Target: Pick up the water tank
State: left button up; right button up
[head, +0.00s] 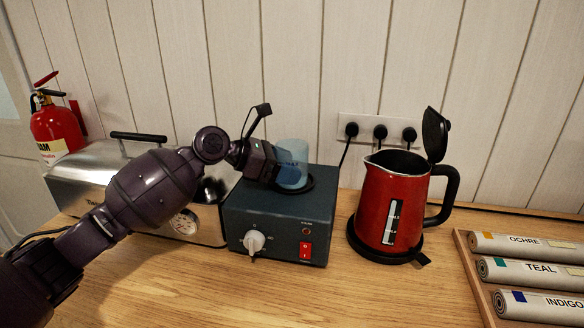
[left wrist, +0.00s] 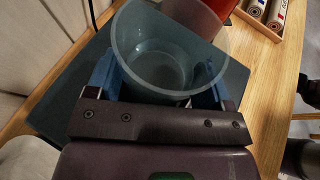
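The water tank (head: 291,163) is a clear bluish open-topped cup. It stands upright at the back of the dark blue steamer box (head: 278,222), at a dark ring on its top. My left gripper (head: 284,170) reaches it from the left. In the left wrist view the tank (left wrist: 165,50) sits between the two blue fingers of my left gripper (left wrist: 162,88), one on each side. The fingers are spread about as wide as the tank; whether they press on its wall I cannot tell. My right gripper is not in view.
A red kettle (head: 387,205) with its lid up stands right of the box. A metal appliance (head: 105,175) is at the left under my arm. A wooden tray (head: 475,270) holds labelled rolls at the right. A cable runs to wall sockets (head: 377,130). The front counter is clear.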

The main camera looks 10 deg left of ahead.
aim_at(285, 153)
pick_arm(q)
jog(key=shift+c, duration=0.9)
jog(key=shift+r, duration=0.1)
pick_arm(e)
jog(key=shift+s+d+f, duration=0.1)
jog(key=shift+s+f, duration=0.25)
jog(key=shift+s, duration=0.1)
pick_arm(q)
jog(key=shift+r, duration=0.1)
jog(key=shift+r+p, duration=0.35)
jog(key=shift+r, duration=1.05)
notch_tip(285, 153, up, 17)
jog(key=p, duration=0.3)
jog(key=shift+f, duration=0.2)
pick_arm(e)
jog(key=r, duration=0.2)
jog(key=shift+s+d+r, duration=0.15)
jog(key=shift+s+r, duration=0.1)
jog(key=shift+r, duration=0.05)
pick_arm(q)
jog(key=shift+r, duration=0.1)
